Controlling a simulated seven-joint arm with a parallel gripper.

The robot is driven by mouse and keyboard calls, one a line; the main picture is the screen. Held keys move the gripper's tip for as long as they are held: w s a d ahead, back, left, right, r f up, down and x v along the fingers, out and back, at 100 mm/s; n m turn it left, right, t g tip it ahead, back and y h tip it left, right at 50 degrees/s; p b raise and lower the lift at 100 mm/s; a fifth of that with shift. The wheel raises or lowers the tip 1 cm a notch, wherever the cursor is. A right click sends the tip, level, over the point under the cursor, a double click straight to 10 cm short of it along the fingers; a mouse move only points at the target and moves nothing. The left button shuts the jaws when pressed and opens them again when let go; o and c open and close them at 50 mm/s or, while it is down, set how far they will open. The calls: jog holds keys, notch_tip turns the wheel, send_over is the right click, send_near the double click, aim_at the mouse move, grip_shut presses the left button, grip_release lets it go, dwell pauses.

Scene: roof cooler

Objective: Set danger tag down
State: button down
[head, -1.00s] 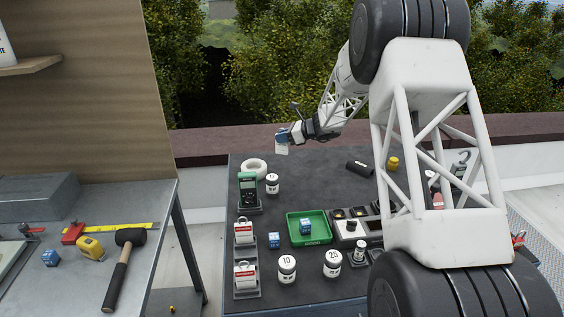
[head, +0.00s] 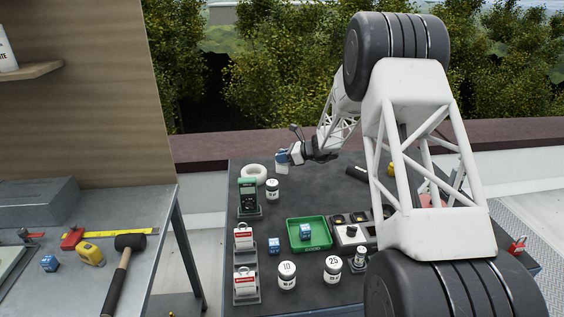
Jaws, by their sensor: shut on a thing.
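My gripper (head: 297,154) is at the far left end of my arm, above the back of the dark work mat. It is shut on a small blue and white thing (head: 282,166), with blue at the top and a pale part hanging below. No marking on it can be read, so I cannot tell for sure that it is the danger tag. It appears to be just above the mat, right of the white ring; I cannot tell whether it touches anything. Two red and white tags stand in grey holders, one at the mat's left (head: 243,237) and one nearer (head: 245,281).
The white ring (head: 253,172), a white jar (head: 272,189) and a green meter (head: 248,194) are close to the held thing. Two more jars stand in front. Bare mat lies between the meter and the tray.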

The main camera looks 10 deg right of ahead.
jog(key=shift+f, duration=0.9)
jog(key=shift+f, duration=0.15)
jog(key=c, duration=1.1)
grip_release()
jog(key=shift+r, duration=0.2)
jog(key=v, duration=1.2)
